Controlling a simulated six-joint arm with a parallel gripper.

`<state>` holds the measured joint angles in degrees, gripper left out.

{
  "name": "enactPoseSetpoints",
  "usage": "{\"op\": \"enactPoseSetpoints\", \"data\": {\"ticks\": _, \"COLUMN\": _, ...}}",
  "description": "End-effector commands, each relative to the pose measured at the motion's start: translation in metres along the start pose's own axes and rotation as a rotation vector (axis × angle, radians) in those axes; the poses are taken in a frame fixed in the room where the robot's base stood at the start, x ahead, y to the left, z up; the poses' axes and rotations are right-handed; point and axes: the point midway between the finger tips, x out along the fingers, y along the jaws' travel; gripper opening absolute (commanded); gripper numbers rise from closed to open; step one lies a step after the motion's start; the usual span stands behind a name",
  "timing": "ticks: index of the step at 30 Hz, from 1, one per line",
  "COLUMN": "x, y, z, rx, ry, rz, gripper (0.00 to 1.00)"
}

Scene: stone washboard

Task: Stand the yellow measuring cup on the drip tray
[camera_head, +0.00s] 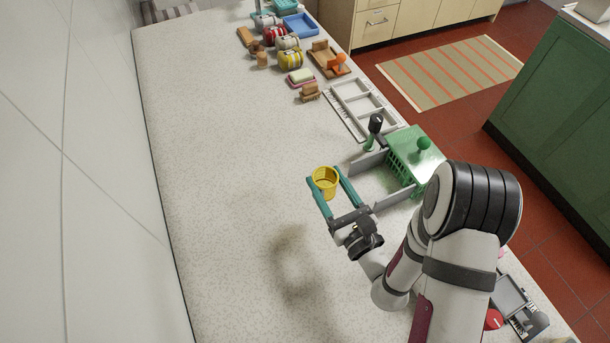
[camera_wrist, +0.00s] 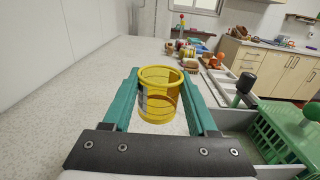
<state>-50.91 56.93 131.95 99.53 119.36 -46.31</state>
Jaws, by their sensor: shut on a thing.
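The yellow measuring cup (camera_head: 325,184) is upright, its open mouth facing up. My gripper (camera_head: 328,186) is shut on it, with one teal finger on each side. In the wrist view the cup (camera_wrist: 158,97) sits between the fingertips (camera_wrist: 160,92), and it appears to be held above the counter. I cannot tell for certain which thing is the drip tray. A pale, flat tray with several compartments (camera_head: 349,97) lies farther back along the right edge of the counter and looks empty.
A green basket with a green knob (camera_head: 413,160) and grey panels (camera_head: 390,199) stand close right of my gripper. A black-knobbed thing (camera_head: 375,124) is behind them. Cans, a brush (camera_head: 310,92) and a soap dish (camera_head: 301,79) are farther back. The left counter (camera_head: 220,150) is clear, beside a wall.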

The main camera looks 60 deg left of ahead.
Motion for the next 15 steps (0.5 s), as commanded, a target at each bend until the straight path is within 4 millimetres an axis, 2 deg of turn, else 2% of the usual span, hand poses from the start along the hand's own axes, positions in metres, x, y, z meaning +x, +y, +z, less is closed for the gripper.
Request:
{"op": "enactPoseSetpoints", "data": {"ticks": 3, "x": -0.001, "y": -0.003, "z": -0.032, "rx": 0.004, "ry": 0.004, "rz": -0.015, "gripper": 0.07}}
{"op": "enactPoseSetpoints", "data": {"ticks": 10, "x": -0.001, "y": -0.002, "z": -0.079, "rx": 0.003, "ry": 0.001, "rz": -0.011, "gripper": 0.07}}
{"op": "enactPoseSetpoints", "data": {"ticks": 12, "x": -0.001, "y": -0.002, "z": -0.091, "rx": 0.002, "ry": 0.001, "rz": -0.011, "gripper": 0.07}}
{"op": "enactPoseSetpoints", "data": {"ticks": 15, "x": -0.001, "y": -0.002, "z": -0.098, "rx": 0.001, "ry": 0.000, "rz": -0.011, "gripper": 0.07}}
